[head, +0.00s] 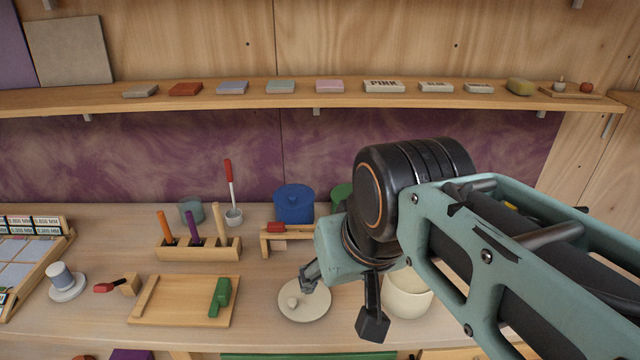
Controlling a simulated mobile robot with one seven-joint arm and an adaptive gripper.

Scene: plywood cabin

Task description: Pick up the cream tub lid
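The cream tub lid (312,309) is a round, flat cream disc with a small pale knob near its left side. It lies flat on the wooden bench in the lower middle of the head view. My gripper (308,285) is low over the lid's far side, beside the knob. Its grey finger linkage shows, but the arm hides part of it. I cannot tell whether the fingers touch the knob or how far apart they are. The cream tub (409,303) stands to the right of the lid, partly hidden by my arm.
A wooden tray (170,300) with a green block lies left of the lid. A small wooden stand (268,240), a blue lidded pot (294,206) and a green pot (342,194) stand behind. A handle rack (198,250) is back left. A shelf (310,96) crosses above.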

